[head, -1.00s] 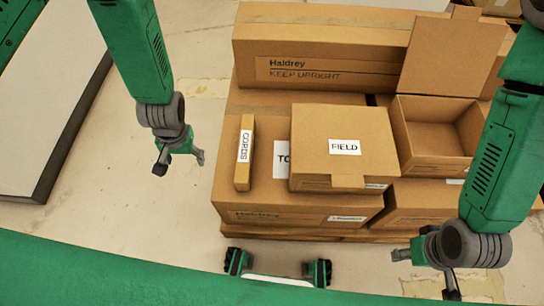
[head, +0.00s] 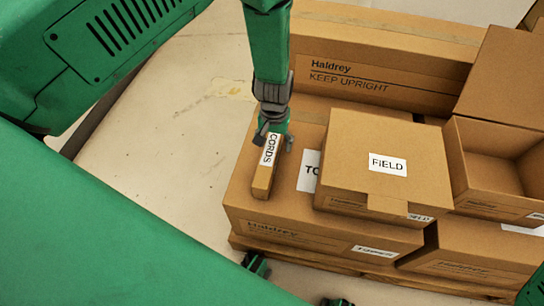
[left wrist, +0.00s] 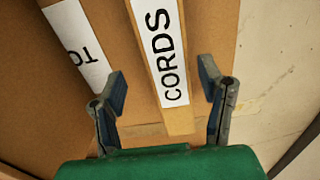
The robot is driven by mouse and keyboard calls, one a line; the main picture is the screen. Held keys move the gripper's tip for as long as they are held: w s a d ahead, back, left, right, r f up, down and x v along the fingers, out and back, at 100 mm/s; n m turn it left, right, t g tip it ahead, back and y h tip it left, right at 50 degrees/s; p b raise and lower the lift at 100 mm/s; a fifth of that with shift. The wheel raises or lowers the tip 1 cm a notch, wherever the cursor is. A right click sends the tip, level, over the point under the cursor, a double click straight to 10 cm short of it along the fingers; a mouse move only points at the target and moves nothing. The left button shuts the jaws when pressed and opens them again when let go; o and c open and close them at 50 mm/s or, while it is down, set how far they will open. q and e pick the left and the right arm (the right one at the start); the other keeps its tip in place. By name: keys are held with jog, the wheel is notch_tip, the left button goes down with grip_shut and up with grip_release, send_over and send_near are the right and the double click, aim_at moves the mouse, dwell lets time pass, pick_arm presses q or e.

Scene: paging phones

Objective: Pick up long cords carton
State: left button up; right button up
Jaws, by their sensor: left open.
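The long, narrow cords carton (head: 264,178) lies on top of a large cardboard box (head: 238,196), near its left edge. Its white label reads CORDS. My left gripper (head: 273,136) is over the far part of the carton, pointing down and hiding that end. In the left wrist view, the open fingers of my left gripper (left wrist: 163,95) stand on either side of the cords carton (left wrist: 172,118), with a gap on each side.
A carton labelled FIELD (head: 360,180) sits to the right on the same large box. An open empty box (head: 500,165) stands further right, and a long Haldrey box (head: 385,65) lies behind. Pale floor (head: 165,165) is clear on the left.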

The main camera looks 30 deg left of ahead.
pick_arm(q)
jog(key=f, duration=0.2)
jog(key=f+b, duration=0.1)
jog(key=f, duration=0.1)
jog(key=f+b, duration=0.1)
jog(key=f, duration=0.1)
jog(key=shift+s+a, duration=0.35)
jog(key=shift+r, duration=0.15)
grip_shut()
